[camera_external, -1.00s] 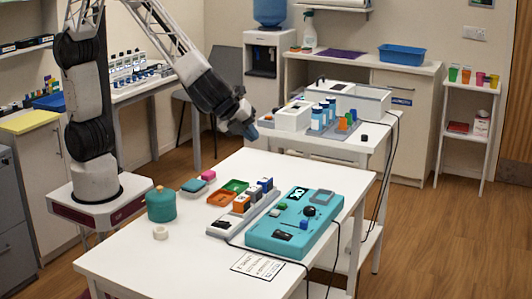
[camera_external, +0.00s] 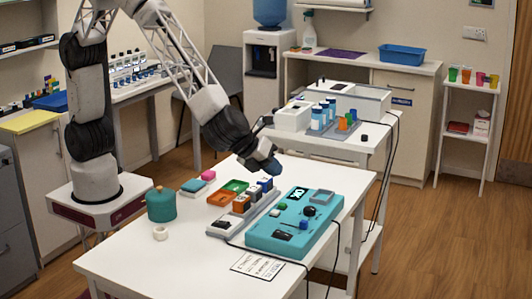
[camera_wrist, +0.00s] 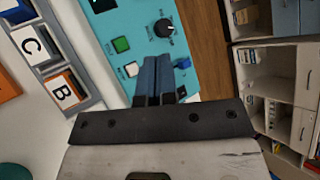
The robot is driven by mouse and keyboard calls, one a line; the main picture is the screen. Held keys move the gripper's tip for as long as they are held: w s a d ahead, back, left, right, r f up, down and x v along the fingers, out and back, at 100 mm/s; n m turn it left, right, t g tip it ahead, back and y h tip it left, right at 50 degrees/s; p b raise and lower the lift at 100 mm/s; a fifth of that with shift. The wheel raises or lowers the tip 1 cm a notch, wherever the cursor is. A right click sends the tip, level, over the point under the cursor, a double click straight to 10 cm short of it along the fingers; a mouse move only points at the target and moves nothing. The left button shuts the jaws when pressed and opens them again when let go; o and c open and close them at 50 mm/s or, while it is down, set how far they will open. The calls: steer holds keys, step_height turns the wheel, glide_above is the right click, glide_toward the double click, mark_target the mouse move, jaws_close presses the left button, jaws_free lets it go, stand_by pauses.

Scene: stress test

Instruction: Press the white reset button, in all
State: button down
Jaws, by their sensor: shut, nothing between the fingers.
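My gripper (camera_wrist: 157,72) is shut and empty. In the external view my gripper (camera_external: 274,172) is above the table, over the far side of the teal box and apart from it.
The box also carries a black knob (camera_wrist: 163,27) and a blue button (camera_wrist: 183,62). A grey rack with lettered blocks (camera_wrist: 65,91) stands beside it. A teal canister (camera_external: 161,206) and white ring (camera_external: 160,233) are at the table's left.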

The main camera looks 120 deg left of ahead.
mark_target(274, 211)
steer(key=shift+f, duration=4.4)
steer(key=shift+f, duration=0.85)
steer(key=shift+r, duration=0.15)
stand_by(0.3)
steer(key=shift+r, duration=0.75)
steer(key=shift+r, duration=0.15)
steer(key=shift+r, duration=2.35)
